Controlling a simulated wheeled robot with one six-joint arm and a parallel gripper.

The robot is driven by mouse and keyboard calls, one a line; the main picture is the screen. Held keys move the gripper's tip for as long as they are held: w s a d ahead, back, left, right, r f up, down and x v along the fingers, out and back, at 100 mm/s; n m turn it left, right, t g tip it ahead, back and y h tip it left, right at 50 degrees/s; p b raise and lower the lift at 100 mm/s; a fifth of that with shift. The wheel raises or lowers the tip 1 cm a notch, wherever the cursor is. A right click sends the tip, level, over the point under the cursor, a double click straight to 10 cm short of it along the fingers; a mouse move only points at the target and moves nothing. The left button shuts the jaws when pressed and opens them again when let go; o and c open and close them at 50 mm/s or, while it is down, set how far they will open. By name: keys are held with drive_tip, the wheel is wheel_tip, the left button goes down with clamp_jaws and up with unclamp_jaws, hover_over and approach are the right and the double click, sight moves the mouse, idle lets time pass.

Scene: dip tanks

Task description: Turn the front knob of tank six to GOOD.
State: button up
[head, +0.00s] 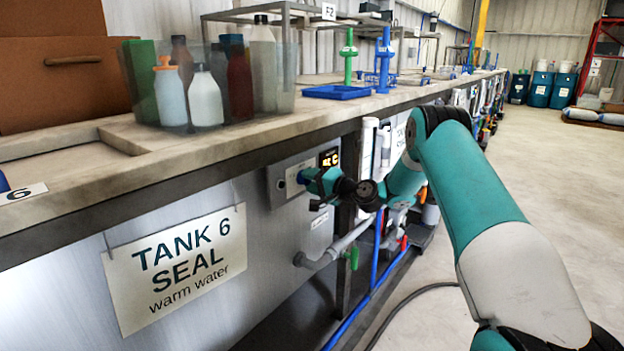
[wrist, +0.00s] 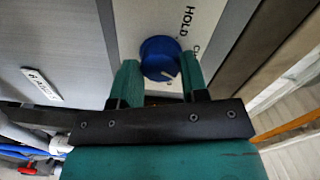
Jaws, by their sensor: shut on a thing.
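The front of tank six carries a grey control box (head: 284,184) with a small lit display (head: 328,158). The tank's sign (head: 178,265) reads "TANK 6 SEAL warm water". In the wrist view a round blue knob (wrist: 159,57) sits between the two teal fingers of my gripper (wrist: 159,80), which is shut on it. A pale pointer mark on the knob faces the lower right of that view. The word HOLD is printed above and right of the knob; another label is partly hidden by the right finger. In the head view my gripper (head: 304,179) reaches the box and hides the knob.
A clear bin of bottles (head: 285,95) stands on the bench edge above. A grey pipe (head: 335,245) with a green valve handle (head: 353,257) lies below my wrist. A dark cable lies on the floor. The aisle floor (head: 560,190) at right is clear.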

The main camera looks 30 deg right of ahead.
drive_tip(key=m+p, duration=0.2)
drive_tip(key=m, duration=0.4)
drive_tip(key=shift+d, duration=0.1)
idle(0.5)
drive_tip(key=o, duration=0.9)
drive_tip(key=shift+s, duration=0.15)
